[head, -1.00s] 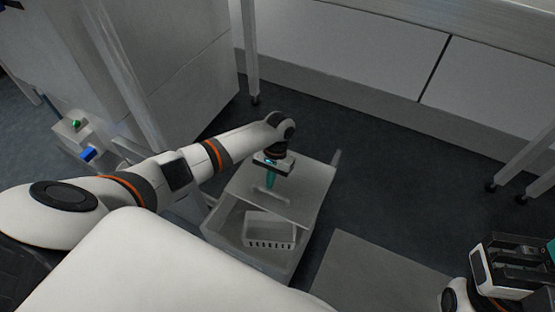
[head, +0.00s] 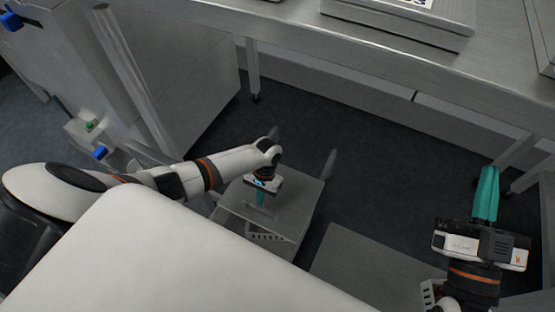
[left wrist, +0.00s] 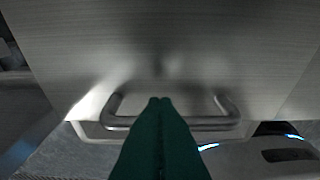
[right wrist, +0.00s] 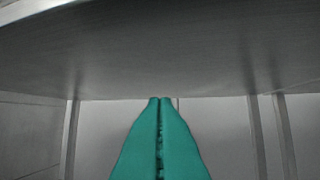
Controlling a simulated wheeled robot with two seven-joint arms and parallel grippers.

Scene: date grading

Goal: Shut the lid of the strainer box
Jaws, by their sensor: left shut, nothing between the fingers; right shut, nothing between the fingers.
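The strainer box is a grey box (head: 285,250) standing low at the centre of the head view. Its flat grey lid (head: 300,198) covers most of the top; a gap shows at the near side. The slotted front of a pale basket (head: 268,237) shows in that gap. In the left wrist view the lid (left wrist: 160,40) carries a metal bar handle (left wrist: 228,108). My left gripper (head: 260,198) is shut and empty, pointing down at the lid; its fingertips (left wrist: 160,102) overlap the handle's opening. My right gripper (head: 487,172) is shut and empty, away at the right, and also shows in the right wrist view (right wrist: 160,102).
A metal table (head: 400,60) spans the back, with a box (head: 400,25) on it. A cabinet (head: 190,80) stands at the left. A flat grey panel (head: 360,270) lies right of the strainer box. Dark floor (head: 380,170) is clear between.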

